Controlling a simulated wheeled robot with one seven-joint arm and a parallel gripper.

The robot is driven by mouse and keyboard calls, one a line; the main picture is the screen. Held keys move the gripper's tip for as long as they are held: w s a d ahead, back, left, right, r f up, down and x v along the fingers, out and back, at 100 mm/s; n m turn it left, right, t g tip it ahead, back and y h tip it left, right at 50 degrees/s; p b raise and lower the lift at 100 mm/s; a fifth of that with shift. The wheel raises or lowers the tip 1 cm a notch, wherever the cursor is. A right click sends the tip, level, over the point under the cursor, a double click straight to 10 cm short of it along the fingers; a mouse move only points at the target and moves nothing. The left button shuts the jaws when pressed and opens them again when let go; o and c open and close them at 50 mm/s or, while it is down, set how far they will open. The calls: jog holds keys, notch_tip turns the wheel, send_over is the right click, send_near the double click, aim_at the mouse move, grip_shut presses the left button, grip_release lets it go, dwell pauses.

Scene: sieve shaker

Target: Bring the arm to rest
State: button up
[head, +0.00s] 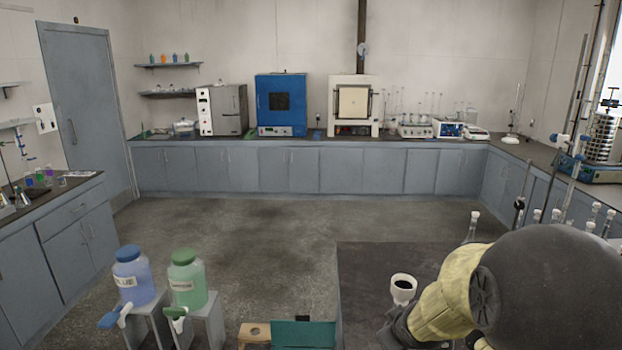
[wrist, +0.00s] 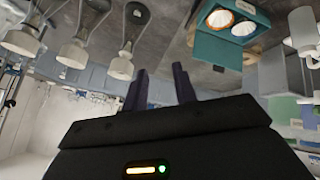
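My arm (head: 525,285) reaches in from the lower right of the head view, and its large dark link hides part of the bench below. My gripper (wrist: 160,88) shows in the wrist view with its two dark fingers apart and nothing between them. In the head view the fingers cannot be made out. The wrist view is tilted and looks across glassware and a teal box.
A white cup with dark contents (head: 403,289) stands close beside my arm on the dark bench (head: 375,262). Glass flasks (wrist: 72,52) and the teal box (wrist: 228,48) lie beyond the fingers. A sieve shaker (head: 602,138) stands at right. The middle floor is clear.

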jog(key=s+a+f+m+g, duration=0.1)
jog(key=s+m+g, duration=0.1)
jog(key=s, duration=0.6)
jog(key=s+a+f+m+g, duration=0.1)
jog(key=s+a+m+g, duration=0.1)
jog(key=s, duration=0.6)
jog(key=shift+s+f+m+g, duration=0.25)
jog(key=shift+f+m+g, duration=0.1)
jog(key=shift+m+g, duration=0.35)
